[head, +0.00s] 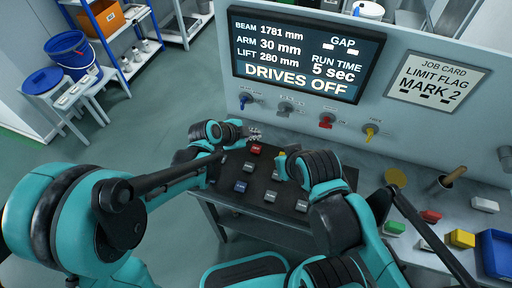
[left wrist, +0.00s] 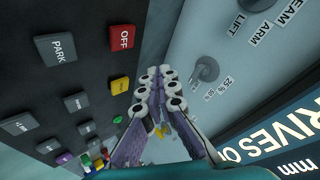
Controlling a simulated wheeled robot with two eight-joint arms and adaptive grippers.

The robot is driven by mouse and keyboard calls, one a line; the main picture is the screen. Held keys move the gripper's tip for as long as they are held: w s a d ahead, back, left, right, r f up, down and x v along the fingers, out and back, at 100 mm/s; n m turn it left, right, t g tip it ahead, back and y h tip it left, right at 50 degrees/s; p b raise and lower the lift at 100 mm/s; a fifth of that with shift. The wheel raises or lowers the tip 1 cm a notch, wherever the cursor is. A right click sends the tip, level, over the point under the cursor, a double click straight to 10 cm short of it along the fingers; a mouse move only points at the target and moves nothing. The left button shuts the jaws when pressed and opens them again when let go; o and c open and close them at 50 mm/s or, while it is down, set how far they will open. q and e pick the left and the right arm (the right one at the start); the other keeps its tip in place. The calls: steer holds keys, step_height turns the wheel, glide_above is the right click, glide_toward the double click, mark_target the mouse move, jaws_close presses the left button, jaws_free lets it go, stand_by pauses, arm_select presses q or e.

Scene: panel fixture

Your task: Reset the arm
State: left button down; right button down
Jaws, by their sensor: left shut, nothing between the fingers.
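My left gripper (head: 253,134) is shut and empty above the back edge of the dark button panel (head: 230,172), near the upright wall. In the left wrist view its fingers (left wrist: 160,82) are together, between the panel and the wall. The panel has a red OFF button (left wrist: 121,37), a grey PARK button (left wrist: 62,48) and a yellow button (left wrist: 119,86). The red button also shows in the head view (head: 255,149). My right arm's wrist is over the panel's right side, and its fingers are hidden. The screen (head: 305,55) reads beam 1781 mm, arm 30 mm, lift 280 mm, DRIVES OFF.
A job card (head: 437,80) reads LIMIT FLAG MARK 2. Coloured blocks and a blue bin (head: 497,252) are at the right.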

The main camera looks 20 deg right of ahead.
stand_by(0.5)
arm_select(q)
steer(key=s+a+r+n+y, duration=0.2)
steer(key=s+a+n, duration=0.3)
steer(key=a, duration=0.5)
steer(key=s+a+r+n+t+y, duration=0.1)
steer(key=s+a+r+n+y, duration=0.2)
steer(key=s+a+n, duration=0.3)
steer(key=s+a+r+n+t+y, duration=0.1)
steer(key=s+a+r+n+y, duration=0.1)
steer(key=s+a+n, duration=0.3)
steer(key=a+n, duration=0.4)
steer(key=a, duration=0.7)
steer(key=shift+s+r+n+y, duration=0.25)
steer(key=shift+r+n+y, duration=0.05)
steer(key=shift+r+y, duration=0.1)
